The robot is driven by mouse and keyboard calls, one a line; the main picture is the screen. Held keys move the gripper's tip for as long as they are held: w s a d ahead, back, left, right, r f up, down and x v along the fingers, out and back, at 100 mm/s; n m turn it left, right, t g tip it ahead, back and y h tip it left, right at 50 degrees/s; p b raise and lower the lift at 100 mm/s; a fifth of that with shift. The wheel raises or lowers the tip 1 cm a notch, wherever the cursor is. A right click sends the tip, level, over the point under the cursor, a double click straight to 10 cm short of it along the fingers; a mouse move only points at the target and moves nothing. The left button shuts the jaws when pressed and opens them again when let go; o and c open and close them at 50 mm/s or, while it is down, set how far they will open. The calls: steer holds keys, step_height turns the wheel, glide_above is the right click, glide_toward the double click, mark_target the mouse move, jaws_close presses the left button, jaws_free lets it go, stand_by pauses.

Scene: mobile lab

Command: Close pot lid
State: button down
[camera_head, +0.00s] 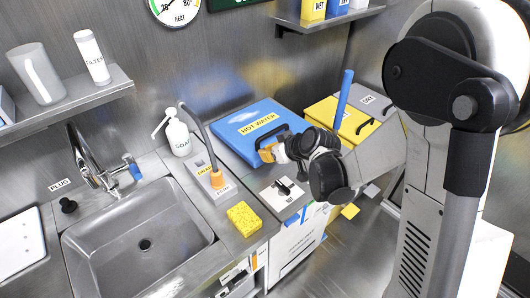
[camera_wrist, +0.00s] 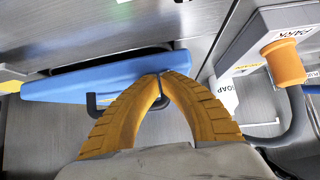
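The blue pot lid (camera_head: 240,121), labelled HOT WATER, lies nearly flat over the counter at the back. In the wrist view the lid (camera_wrist: 70,83) has a dark gap along its far long edge; I cannot tell how far it stands open. Its dark handle (camera_wrist: 97,100) runs behind my fingers. My gripper (camera_wrist: 160,76) has its two orange fingers brought together at the tips, over the lid's edge. In the head view my gripper (camera_head: 265,151) is at the handle, at the lid's front right. Whether the fingers hold the handle is unclear.
A yellow lid (camera_head: 335,117) is to the right, with a blue upright bar (camera_head: 343,97) before it. A sink (camera_head: 140,240), soap bottle (camera_head: 178,134), drain hose with orange end (camera_head: 217,179) and yellow sponge (camera_head: 244,218) are to the left. A shelf (camera_head: 330,17) hangs above.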

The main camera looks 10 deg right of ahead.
step_height(320, 180, down, 2)
steer(key=shift+d+f+b, duration=0.1)
steer(key=shift+b, duration=0.3)
steer(key=shift+s+f, duration=0.1)
steer(key=shift+s, duration=0.1)
steer(key=shift+f, duration=0.1)
steer(key=shift+s, duration=0.1)
